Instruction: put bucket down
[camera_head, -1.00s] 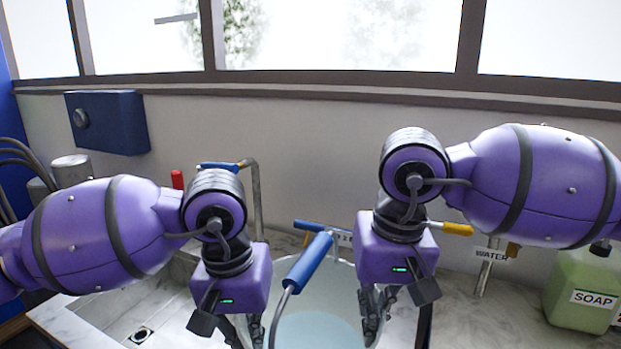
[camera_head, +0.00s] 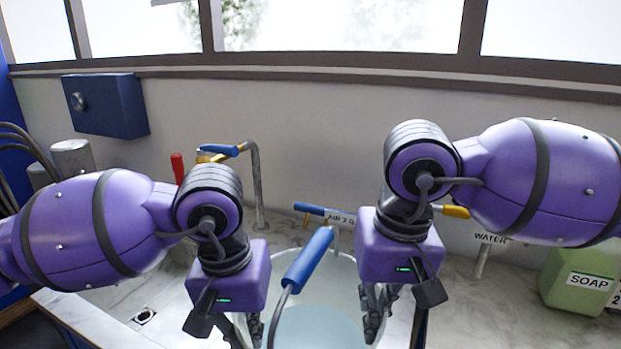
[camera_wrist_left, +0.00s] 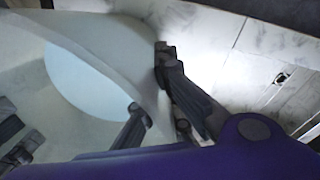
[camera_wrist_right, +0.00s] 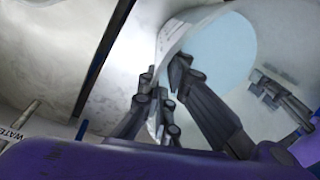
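The bucket (camera_head: 343,285) is pale and translucent, with light blue liquid (camera_head: 315,330) inside and a handle with a blue grip (camera_head: 307,258) standing above it. It is low in the middle of the head view, between my grippers, and its base is out of view. My left gripper (camera_head: 254,333) has its fingers on both sides of the bucket's left wall, as the left wrist view (camera_wrist_left: 150,85) shows. My right gripper (camera_head: 373,325) is closed across the right wall; in the right wrist view (camera_wrist_right: 162,95) the rim runs between its fingers.
A marble counter holds a sink with a drain (camera_head: 145,316) at left. Taps, including a blue-handled one (camera_head: 219,150), stand behind the bucket. A green soap container (camera_head: 580,282) stands at right. A blue box (camera_head: 105,105) hangs on the wall.

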